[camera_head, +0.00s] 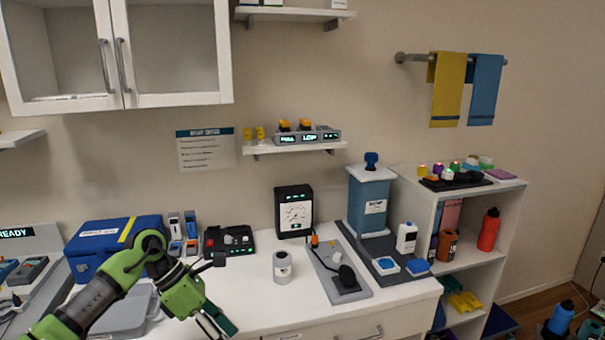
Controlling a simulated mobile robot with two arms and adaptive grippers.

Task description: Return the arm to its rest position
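My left arm, green and black, comes in from the lower left and bends at a joint above the counter's left part. My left gripper (213,322) points down and right over the front of the white counter (250,311). Its fingers are small and partly cut off near the bottom edge. A dark green flat piece shows at the fingers; I cannot tell whether it is a finger or a held thing. My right arm and gripper are not in view.
A blue box (113,236) and a grey tray (122,318) are close to my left arm. A black switch box (229,241), white jar (283,267), black meter (294,212) and grey panel (338,272) stand on the counter. Shelves (472,262) stand at right.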

